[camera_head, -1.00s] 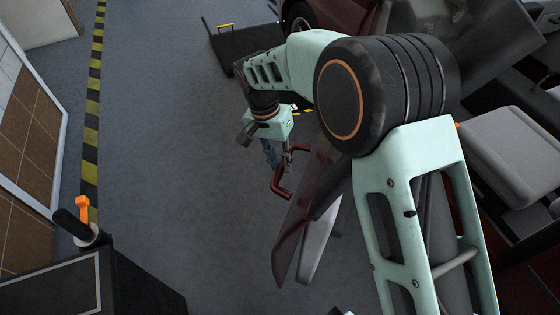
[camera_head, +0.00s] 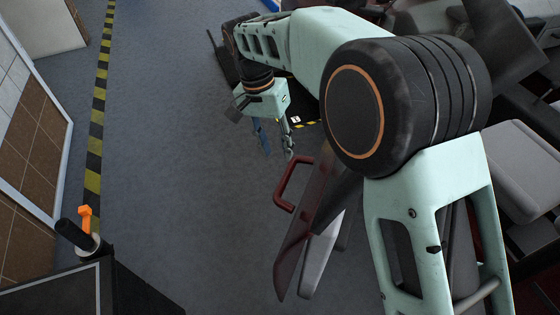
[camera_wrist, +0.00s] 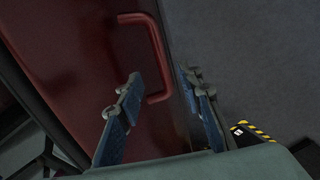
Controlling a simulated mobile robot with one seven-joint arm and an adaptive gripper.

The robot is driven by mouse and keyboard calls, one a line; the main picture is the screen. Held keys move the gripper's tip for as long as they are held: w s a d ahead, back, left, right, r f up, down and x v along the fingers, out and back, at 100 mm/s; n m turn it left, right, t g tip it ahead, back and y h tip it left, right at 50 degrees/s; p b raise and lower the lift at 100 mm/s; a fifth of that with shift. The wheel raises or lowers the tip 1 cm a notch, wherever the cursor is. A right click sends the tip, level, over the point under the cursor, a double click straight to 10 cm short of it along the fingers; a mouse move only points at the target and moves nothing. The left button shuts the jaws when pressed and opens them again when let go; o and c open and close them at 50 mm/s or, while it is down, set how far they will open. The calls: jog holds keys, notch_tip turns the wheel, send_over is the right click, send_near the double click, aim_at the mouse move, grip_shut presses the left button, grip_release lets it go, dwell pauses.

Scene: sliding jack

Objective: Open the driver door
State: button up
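The dark red driver door (camera_head: 303,232) stands swung out from the car, seen nearly edge-on in the head view. Its red bar handle (camera_head: 292,178) sticks out on the left side of the door. In the wrist view the door panel (camera_wrist: 75,75) fills the left half, with the handle (camera_wrist: 158,60) just beyond the fingers. My gripper (camera_head: 278,153) is open and empty, above and slightly left of the handle in the head view, apart from it. In the wrist view a wide gap shows between the blue fingers (camera_wrist: 165,105).
Car seats (camera_head: 515,165) show at the right through the doorway. A black platform with yellow-black marking (camera_head: 305,122) lies behind my gripper. A dark box with an orange lever (camera_head: 85,215) stands at lower left. The grey floor left of the door is clear.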

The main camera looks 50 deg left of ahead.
jog(key=shift+s+a+r, duration=0.15)
jog(key=shift+r, duration=0.8)
jog(key=shift+c, duration=0.6)
